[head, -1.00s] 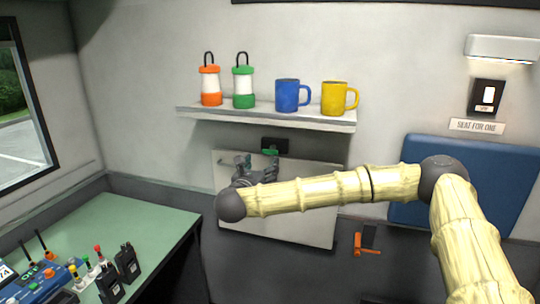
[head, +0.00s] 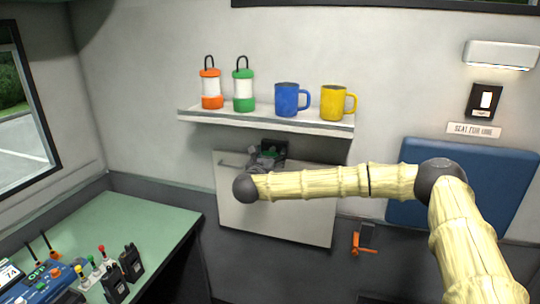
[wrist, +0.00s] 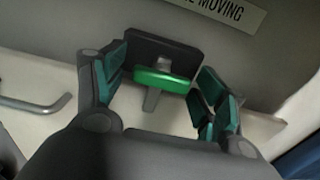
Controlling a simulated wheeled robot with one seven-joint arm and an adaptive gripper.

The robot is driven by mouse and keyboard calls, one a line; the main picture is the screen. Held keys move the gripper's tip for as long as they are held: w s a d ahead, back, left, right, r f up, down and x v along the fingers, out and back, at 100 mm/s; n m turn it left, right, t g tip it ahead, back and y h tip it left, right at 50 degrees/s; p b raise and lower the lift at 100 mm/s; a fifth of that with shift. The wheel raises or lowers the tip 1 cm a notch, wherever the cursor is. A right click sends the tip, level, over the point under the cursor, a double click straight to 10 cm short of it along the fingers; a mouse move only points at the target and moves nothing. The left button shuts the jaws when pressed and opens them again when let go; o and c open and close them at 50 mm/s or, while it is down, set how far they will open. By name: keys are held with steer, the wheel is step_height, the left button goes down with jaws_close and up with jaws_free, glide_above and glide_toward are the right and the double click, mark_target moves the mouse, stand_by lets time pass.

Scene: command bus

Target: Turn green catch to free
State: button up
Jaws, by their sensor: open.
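The green catch (wrist: 162,80) is a rounded green bar on a grey stem, mounted on a dark plate (wrist: 150,50) on the wall. In the wrist view it lies between the fingers of my open gripper (wrist: 160,90), with a gap on each side, and I see no finger touching it.
A shelf (head: 250,120) above holds two lanterns, a blue mug (head: 287,99) and a yellow mug (head: 333,103). An orange handle (head: 362,244) is at lower right. A green table (head: 140,225) with radios stands at left. A bar handle (wrist: 35,106) is left of my gripper.

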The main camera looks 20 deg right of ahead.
steer(key=c, duration=1)
steer(key=shift+c, duration=0.2)
steer(key=shift+b, duration=0.4)
steer(key=n+b, duration=0.3)
steer(key=n, duration=0.1)
steer(key=shift+d+f, duration=0.1)
steer(key=n+b, duration=0.2)
steer(key=n, duration=0.2)
steer(key=shift+s+n+b, duration=0.1)
steer(key=shift+n+b, duration=0.2)
steer(key=shift+b, duration=0.1)
steer(key=n, duration=0.3)
steer(key=n+b, duration=0.1)
steer(key=shift+d+r, duration=0.1)
steer(key=shift+r, duration=0.2)
steer(key=n, duration=0.5)
steer(key=shift+n, duration=0.3)
